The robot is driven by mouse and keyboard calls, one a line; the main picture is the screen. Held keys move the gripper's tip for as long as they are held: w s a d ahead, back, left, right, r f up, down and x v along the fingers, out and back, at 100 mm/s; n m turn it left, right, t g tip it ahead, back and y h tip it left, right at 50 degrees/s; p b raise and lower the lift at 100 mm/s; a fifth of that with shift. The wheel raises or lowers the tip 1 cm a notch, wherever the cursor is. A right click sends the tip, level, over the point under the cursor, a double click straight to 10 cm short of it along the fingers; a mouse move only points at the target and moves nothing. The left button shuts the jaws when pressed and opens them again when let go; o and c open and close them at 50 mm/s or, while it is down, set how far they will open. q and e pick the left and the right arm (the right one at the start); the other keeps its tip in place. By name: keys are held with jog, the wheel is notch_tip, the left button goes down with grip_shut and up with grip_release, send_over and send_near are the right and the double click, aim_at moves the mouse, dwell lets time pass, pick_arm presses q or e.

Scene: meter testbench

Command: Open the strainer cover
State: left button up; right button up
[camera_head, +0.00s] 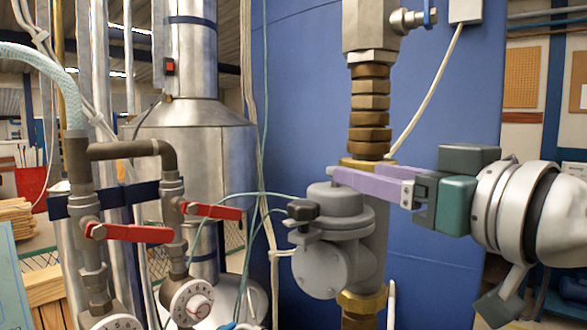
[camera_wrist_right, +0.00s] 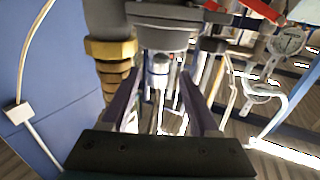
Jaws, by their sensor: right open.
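The grey strainer (camera_head: 320,268) sits on the vertical pipe, with its round cover (camera_head: 335,222) on top. A black knob (camera_head: 303,210) is at the cover's left side, and a small raised boss (camera_head: 322,192) stands on the cover. My right gripper (camera_head: 340,177) reaches in from the right at the height of the boss, its purple fingers pointing left. In the right wrist view the gripper (camera_wrist_right: 160,80) is open, with a pale cylindrical part (camera_wrist_right: 160,66) between the fingertips. I cannot tell whether the fingers touch it. My left gripper is out of view.
Brass fittings (camera_head: 370,115) rise behind the fingers, close to the strainer. Two red-handled valves (camera_head: 130,232) and a dial (camera_head: 190,302) are at left. Thin hoses run to the strainer's left.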

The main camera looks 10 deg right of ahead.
aim_at(343, 189)
jog(key=p+x, duration=0.1)
jog(key=x, duration=0.4)
jog(key=shift+w+a+r+p, duration=0.1)
jog(key=shift+w+a+p, duration=0.05)
jog(key=shift+w+p, duration=0.2)
jog(key=shift+w+a, duration=0.2)
jog(key=shift+w, duration=0.45)
grip_shut()
dwell(0.6)
